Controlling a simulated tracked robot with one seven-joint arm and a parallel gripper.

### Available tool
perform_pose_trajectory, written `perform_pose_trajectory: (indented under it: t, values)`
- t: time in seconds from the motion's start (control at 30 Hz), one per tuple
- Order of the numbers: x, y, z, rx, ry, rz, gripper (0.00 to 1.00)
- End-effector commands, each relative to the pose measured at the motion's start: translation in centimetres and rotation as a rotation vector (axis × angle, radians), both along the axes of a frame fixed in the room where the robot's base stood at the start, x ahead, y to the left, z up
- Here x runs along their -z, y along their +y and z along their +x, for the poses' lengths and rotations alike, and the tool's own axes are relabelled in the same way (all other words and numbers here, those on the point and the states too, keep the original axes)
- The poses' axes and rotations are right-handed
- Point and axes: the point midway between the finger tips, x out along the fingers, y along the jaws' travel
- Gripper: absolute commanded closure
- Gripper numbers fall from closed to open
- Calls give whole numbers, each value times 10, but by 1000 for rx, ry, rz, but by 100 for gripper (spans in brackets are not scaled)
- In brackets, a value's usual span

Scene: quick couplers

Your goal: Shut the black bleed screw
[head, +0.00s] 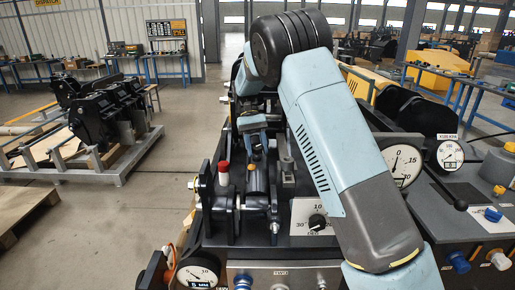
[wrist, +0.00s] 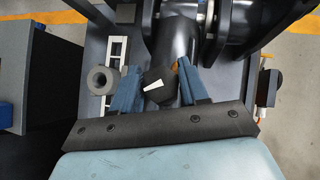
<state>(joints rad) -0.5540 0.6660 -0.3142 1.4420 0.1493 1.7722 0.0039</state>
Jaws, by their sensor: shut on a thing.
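The black bleed screw (wrist: 157,90) shows in the wrist view as a dark block-shaped head with a white pointer mark. It sits between the two blue fingers of my gripper (wrist: 158,74), which are shut on it. The white pointer slants up and to the right. A small orange part shows behind it by the right finger. In the head view, my gripper (head: 256,140) reaches down over the dark pipework from the far side. The screw cannot be made out there, hidden by the fingers.
A red-capped white cylinder (head: 223,173) stands left of the gripper. A dial knob (head: 317,221) on a white scale plate is nearer. Gauges (head: 402,165) and blue and white fittings crowd the right. In the wrist view, a grey round part (wrist: 103,80) lies close left of the fingers.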

Motion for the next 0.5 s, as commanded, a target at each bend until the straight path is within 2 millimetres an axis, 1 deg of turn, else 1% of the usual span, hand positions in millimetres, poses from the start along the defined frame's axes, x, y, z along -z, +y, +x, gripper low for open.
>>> perform_pose_trajectory:
  t: [0.2, 0.5]
  values:
    - [0, -2, 0, 196, -1, 48, 87]
    - [1, -1, 0, 404, -3, 99, 87]
